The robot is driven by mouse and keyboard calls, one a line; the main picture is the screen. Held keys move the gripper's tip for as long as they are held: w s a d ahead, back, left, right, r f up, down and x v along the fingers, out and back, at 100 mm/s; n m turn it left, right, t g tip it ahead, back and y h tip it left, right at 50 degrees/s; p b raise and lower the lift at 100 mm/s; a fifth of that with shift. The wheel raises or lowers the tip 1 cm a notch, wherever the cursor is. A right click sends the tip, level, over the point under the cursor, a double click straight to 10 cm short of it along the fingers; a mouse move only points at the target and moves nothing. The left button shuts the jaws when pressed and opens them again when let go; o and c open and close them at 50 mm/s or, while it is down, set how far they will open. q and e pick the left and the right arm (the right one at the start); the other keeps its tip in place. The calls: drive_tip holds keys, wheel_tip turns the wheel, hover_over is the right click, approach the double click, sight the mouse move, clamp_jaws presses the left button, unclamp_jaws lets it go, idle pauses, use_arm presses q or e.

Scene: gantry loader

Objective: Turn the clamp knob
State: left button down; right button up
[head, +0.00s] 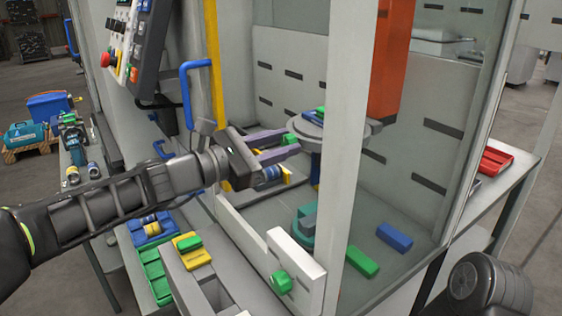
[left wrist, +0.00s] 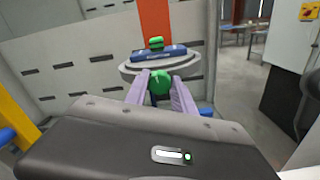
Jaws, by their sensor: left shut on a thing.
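A green clamp knob (left wrist: 160,82) sits between the two purple fingers of my left gripper in the left wrist view. My left gripper (head: 292,143) is inside the machine opening, at the near side of a round grey plate (head: 362,130), and is shut on the knob. In the head view the fingers partly hide the knob (head: 289,138). A blue block (left wrist: 158,54) with a green piece on top lies on the plate, just beyond the knob. My right gripper is not in view.
An orange column (head: 391,60) stands above the plate. A pale upright post (head: 349,150) stands right of my gripper. A blue handle (head: 186,92) and a control panel (head: 137,45) are at the left. Blue (head: 394,237) and green (head: 361,261) blocks lie on the machine floor.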

use_arm(q)
drive_tip(key=shift+f+m+b, duration=0.2)
drive_tip(key=shift+m+b, duration=5.5)
drive_tip(key=shift+b, duration=0.45)
drive_tip(key=c, duration=1.1)
unclamp_jaws()
drive_tip(key=shift+o, duration=0.2)
drive_tip(key=b+v, duration=0.1)
drive_tip(key=v, duration=0.6)
drive_tip(key=shift+s+a, duration=0.25)
drive_tip(key=shift+s, duration=0.05)
